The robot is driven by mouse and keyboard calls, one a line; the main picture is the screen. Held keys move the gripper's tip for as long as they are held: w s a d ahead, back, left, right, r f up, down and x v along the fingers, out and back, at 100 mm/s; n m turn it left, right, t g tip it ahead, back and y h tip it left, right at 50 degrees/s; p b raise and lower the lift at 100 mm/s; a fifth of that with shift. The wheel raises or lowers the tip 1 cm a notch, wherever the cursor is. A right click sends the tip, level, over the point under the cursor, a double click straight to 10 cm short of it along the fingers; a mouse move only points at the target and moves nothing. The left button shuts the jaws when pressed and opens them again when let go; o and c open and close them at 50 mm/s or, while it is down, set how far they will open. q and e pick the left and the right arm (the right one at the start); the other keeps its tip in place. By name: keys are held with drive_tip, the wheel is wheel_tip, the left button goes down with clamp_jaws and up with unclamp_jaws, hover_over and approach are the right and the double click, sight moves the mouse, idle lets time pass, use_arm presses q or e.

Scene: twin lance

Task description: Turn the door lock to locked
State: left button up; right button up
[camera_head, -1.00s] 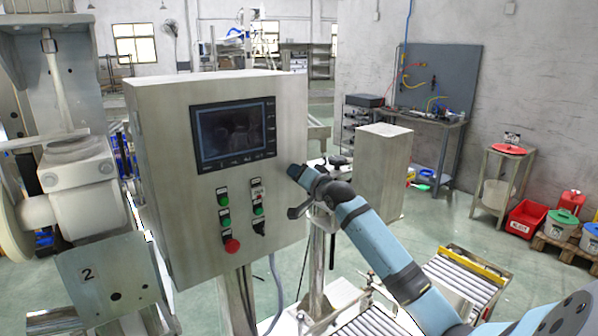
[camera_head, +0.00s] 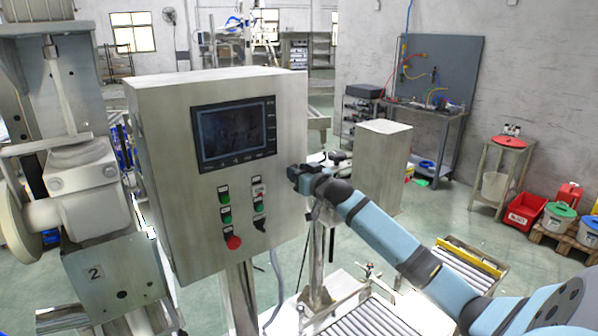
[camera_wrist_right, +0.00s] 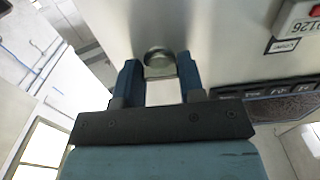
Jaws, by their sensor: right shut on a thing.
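The control cabinet (camera_head: 170,180) stands left of centre in the head view, its door facing me. The door lock (camera_wrist_right: 157,56) is a round metal knob on the door face, seen in the right wrist view. My right gripper (camera_head: 296,178) is at the door's right edge in the head view and hides the lock there. In the right wrist view my right gripper (camera_wrist_right: 158,68) has its two blue fingers on either side of the lock, shut on it. The lock's exact turn angle is hard to read. My left gripper is not in view.
The door carries a screen (camera_head: 233,134), several green buttons and a red emergency knob (camera_head: 233,242). A grey machine (camera_head: 95,190) stands close on the left. A roller conveyor (camera_head: 365,318) lies below my right arm, with a metal box (camera_head: 383,165) behind it.

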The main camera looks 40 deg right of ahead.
drive_tip(key=shift+n, duration=0.3)
drive_tip(key=o, duration=0.9)
drive_tip(key=shift+o, duration=0.2)
drive_tip(key=s+a+b, duration=0.1)
drive_tip(key=s+b, duration=0.2)
drive_tip(key=s, duration=1)
drive_tip(key=shift+s+a, duration=0.3)
drive_tip(key=shift+s, duration=0.1)
drive_tip(key=shift+f, duration=0.1)
